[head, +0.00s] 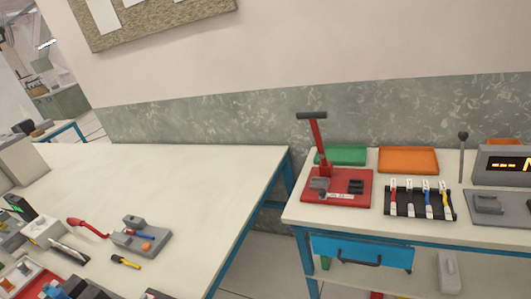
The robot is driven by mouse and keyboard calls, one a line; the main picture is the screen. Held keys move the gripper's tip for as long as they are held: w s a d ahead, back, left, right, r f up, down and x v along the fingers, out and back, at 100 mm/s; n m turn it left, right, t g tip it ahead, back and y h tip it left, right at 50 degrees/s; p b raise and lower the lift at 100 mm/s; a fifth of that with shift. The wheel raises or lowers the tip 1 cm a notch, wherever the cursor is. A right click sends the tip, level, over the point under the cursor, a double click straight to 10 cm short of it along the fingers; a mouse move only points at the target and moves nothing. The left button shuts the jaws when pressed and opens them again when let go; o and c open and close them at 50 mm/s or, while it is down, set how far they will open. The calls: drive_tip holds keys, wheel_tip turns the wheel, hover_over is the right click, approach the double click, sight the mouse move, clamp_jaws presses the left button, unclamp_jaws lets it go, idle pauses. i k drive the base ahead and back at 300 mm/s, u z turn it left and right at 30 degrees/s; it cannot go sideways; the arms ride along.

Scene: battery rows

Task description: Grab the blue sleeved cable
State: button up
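The blue sleeved cable (429,205) is on the right-hand bench, in a black rack (401,212) with several other cables. It has a white upper part and a blue lower part. A yellow sleeved cable (446,205) is to its right and a red one (411,204) to its left. My gripper is not in view.
A red press with a lever (318,145) stands left of the rack, and green (342,154) and orange (408,159) trays lie behind. A grey display unit (504,166) is at right. The left table (180,175) is largely clear, with tools and parts at its lower left.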

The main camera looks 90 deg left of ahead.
sight(127, 230)
drive_tip(key=i, duration=1.55)
drive_tip(key=u, duration=3.85)
drive_tip(key=i, duration=1.05)
drive_tip(key=z, duration=0.05)
